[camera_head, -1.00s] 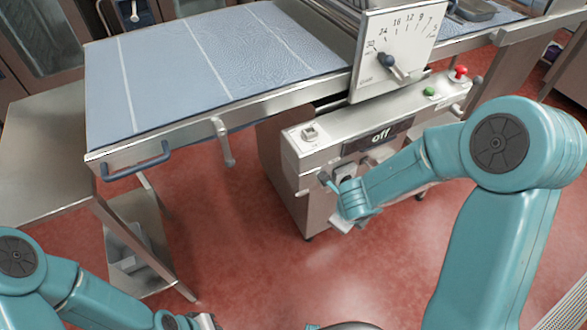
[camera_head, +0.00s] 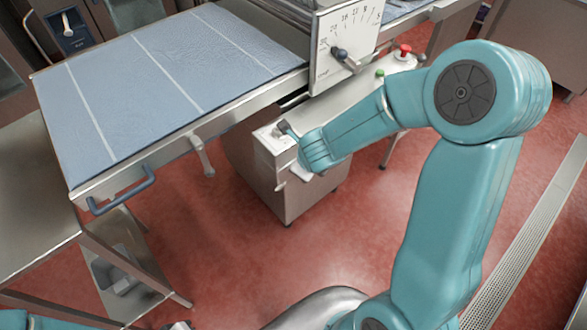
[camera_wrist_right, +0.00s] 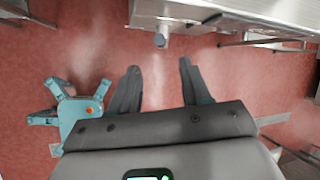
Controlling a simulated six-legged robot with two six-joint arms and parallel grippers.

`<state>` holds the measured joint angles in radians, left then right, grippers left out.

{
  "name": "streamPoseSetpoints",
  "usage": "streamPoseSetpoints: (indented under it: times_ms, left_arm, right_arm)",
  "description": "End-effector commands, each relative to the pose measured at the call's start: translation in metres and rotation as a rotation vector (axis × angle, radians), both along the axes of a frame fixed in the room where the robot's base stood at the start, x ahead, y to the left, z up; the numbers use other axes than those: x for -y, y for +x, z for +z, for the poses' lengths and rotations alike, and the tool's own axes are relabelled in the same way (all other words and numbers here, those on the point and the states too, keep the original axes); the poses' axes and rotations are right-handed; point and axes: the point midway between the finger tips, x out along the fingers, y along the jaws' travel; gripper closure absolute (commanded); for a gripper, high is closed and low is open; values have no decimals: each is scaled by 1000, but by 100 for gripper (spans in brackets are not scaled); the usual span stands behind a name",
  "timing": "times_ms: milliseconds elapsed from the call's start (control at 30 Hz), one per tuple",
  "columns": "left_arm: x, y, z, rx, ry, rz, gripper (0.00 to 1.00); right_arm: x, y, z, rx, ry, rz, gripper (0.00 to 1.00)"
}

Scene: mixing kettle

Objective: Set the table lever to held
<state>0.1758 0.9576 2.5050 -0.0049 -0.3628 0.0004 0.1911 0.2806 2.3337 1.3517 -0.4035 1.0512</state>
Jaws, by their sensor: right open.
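A metal lever (camera_head: 203,155) hangs down from the front rail of the blue-topped table (camera_head: 62,125), left of the control box. My right gripper (camera_head: 283,128) is in front of the left end of the control box, to the right of the lever and apart from it. In the right wrist view my right gripper (camera_wrist_right: 158,72) is open, with nothing between its fingers. A short grey rounded-tip part (camera_wrist_right: 160,38) hangs under a metal edge beyond the fingers; I cannot tell whether it is the lever. Only a bit of my left gripper (camera_head: 180,326) shows at the bottom edge.
A blue handle (camera_head: 122,192) sticks out at the table's front left corner. The control box (camera_head: 268,136) carries a green button (camera_head: 380,73) and a red button (camera_head: 403,50). Red floor (camera_head: 240,235) in front is clear.

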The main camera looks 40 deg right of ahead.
Motion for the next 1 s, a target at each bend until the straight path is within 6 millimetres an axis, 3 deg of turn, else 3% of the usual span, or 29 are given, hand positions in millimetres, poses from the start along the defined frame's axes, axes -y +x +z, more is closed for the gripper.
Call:
streamPoseSetpoints:
  times_ms: [267,1000]
  left_arm:
    - [0,0,0,0,0,0,100]
    - [0,0,-41,0,0,0,100]
  right_arm:
    - [3,17,-31,-4,1,3,53]
    - [18,60,-111,0,1,4,53]
